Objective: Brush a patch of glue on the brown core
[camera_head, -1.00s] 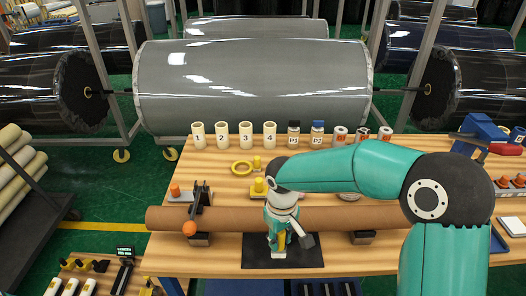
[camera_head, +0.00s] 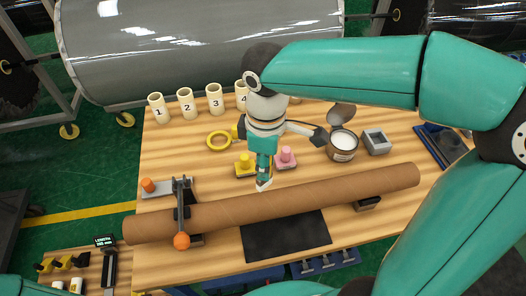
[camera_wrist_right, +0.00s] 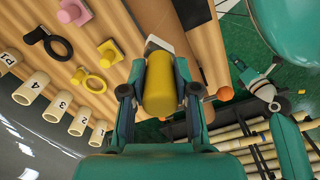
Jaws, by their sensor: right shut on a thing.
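The brown core (camera_head: 330,194) lies across the table, resting on supports, its left part under a dark clamp with an orange knob (camera_head: 181,241). My right gripper (camera_head: 263,172) is shut on a brush, whose yellow handle (camera_wrist_right: 158,85) shows between the fingers in the wrist view. The pale brush tip (camera_head: 264,184) points down at the core's far upper side; I cannot tell whether it touches. No glue patch is discernible on the core. An open pot of white glue (camera_head: 343,142) stands behind the core to the right. My left gripper (camera_wrist_right: 273,102) appears small in the wrist view; its jaws are unclear.
A black mat (camera_head: 286,235) lies in front of the core. Yellow (camera_head: 245,165) and pink (camera_head: 286,157) blocks, a yellow ring (camera_head: 219,140) and a grey square holder (camera_head: 376,141) stand behind it. Numbered cups (camera_head: 187,104) line the back.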

